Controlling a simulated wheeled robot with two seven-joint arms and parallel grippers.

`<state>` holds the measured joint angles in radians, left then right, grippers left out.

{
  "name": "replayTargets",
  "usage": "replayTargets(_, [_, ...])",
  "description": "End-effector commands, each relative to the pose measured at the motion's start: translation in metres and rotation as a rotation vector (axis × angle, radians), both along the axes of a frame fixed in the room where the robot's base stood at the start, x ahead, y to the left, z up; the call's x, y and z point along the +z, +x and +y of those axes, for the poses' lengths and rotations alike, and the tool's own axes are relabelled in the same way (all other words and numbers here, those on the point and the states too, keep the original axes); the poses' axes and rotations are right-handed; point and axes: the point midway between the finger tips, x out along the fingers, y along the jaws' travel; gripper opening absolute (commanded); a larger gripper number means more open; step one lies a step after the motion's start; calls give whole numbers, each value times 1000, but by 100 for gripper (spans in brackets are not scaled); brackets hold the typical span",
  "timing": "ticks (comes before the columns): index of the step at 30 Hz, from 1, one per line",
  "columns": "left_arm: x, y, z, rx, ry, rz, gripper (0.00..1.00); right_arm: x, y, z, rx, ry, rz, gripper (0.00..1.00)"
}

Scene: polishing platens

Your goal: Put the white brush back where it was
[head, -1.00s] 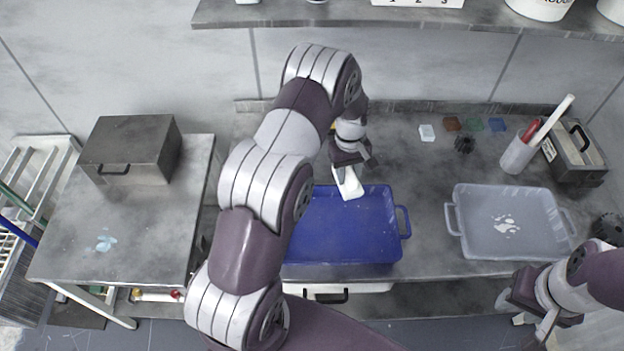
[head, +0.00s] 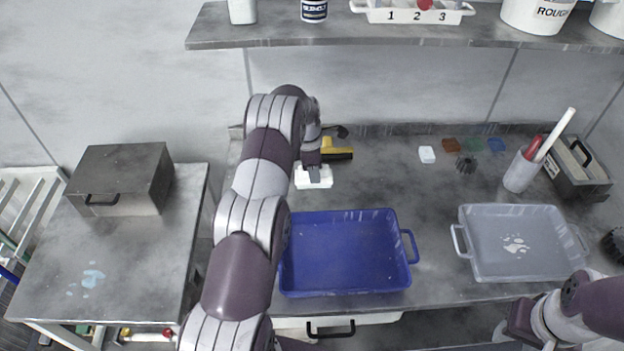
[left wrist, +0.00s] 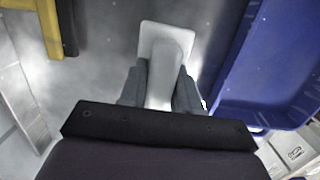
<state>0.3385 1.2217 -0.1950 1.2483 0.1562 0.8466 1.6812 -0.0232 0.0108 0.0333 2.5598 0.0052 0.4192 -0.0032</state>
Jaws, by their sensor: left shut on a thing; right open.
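The white brush (head: 316,181) is over the grey bench top, behind the blue tray and in front of a yellow-and-black tool. My left gripper (head: 314,170) is shut on it from above. In the left wrist view the brush (left wrist: 168,45) shows with its grey-white handle between the two fingers of the left gripper (left wrist: 160,90). I cannot tell whether the brush touches the bench. My right gripper (head: 508,330) is at the lower right, in front of the grey tray, open and partly cut off by the frame edge.
The blue tray (head: 402,222) is just in front of the brush; it also shows in the left wrist view (left wrist: 236,75). The yellow-and-black tool (head: 338,150) lies close behind. The grey tray (head: 467,262) and a holder with sticks (head: 520,172) stand right. The bench between is clear.

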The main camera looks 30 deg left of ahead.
Motion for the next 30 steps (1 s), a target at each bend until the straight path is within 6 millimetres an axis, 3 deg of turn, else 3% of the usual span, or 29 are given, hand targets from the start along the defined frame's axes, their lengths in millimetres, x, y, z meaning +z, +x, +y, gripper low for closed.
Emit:
replayTargets(9, [-42,0,6,-1,0,-1,0,10,0,0,0,0,0,43])
replayTargets(20, [-49,0,6,-2,0,-2,0,4,0,0,0,0,0,43])
replayTargets(21, [-47,0,6,-2,0,-2,42,6,0,0,0,0,0,43])
replayTargets(23, [-47,-1,6,-1,0,-1,57,6,0,0,0,0,0,43])
replayTargets(30, [-47,-1,6,-2,0,0,57,6,0,0,0,0,0,43])
